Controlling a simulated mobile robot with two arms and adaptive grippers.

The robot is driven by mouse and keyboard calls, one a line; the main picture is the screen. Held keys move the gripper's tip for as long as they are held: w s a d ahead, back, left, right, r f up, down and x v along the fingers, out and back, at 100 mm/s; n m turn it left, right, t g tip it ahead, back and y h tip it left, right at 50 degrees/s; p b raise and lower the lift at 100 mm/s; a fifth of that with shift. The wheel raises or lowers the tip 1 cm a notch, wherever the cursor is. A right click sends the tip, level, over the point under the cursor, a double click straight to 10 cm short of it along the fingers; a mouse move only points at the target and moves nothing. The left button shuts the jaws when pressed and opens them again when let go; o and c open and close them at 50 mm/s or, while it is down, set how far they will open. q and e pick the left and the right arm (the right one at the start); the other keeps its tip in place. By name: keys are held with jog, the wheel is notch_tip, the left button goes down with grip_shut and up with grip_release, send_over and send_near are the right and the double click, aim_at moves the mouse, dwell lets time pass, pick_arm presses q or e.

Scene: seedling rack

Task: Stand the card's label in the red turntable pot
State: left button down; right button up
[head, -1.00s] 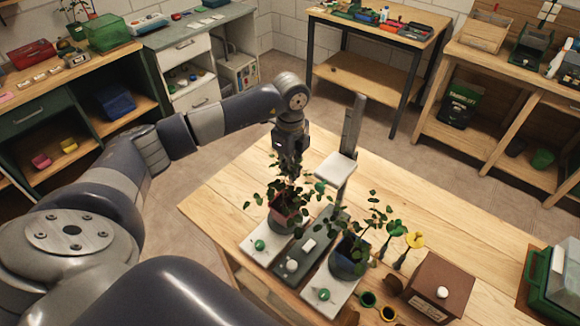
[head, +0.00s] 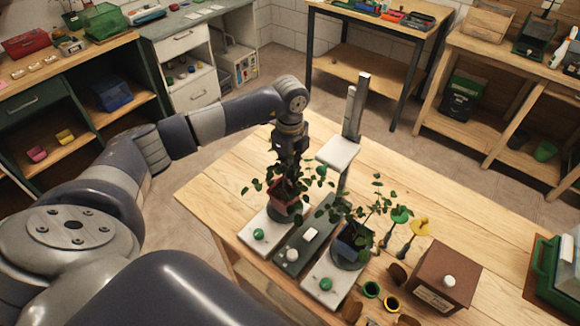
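The red pot (head: 284,197) with a leafy plant stands on a turntable on the left white base (head: 262,236). My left gripper (head: 287,165) points down into the leaves just above the red pot. Its fingertips are partly hidden, and I cannot tell whether it is open or holds anything. A green round-topped label (head: 400,215) and a yellow one (head: 420,226) stand on the table right of the blue pot (head: 351,241). I cannot clearly make out a card showing a label. My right gripper is not in view.
A grey post (head: 354,108) with a white plate (head: 338,152) rises behind the pots. A green-framed case (head: 555,275) is at the far right. The table's back right is clear.

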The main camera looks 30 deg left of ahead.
aim_at(290, 185)
pick_arm(q)
jog(key=shift+f+b, duration=0.5)
jog(key=shift+f, duration=0.45)
jog(key=shift+f+b, duration=0.8)
jog(key=shift+f, duration=0.3)
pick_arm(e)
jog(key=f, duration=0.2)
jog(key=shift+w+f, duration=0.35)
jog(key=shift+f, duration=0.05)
pick_arm(q)
jog(key=shift+s, duration=0.1)
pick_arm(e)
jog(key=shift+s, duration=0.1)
pick_arm(q)
jog(key=c, duration=1.7)
grip_release()
jog(key=shift+f, duration=0.1)
notch_tip(290, 185, up, 12)
jog(key=shift+r, duration=0.15)
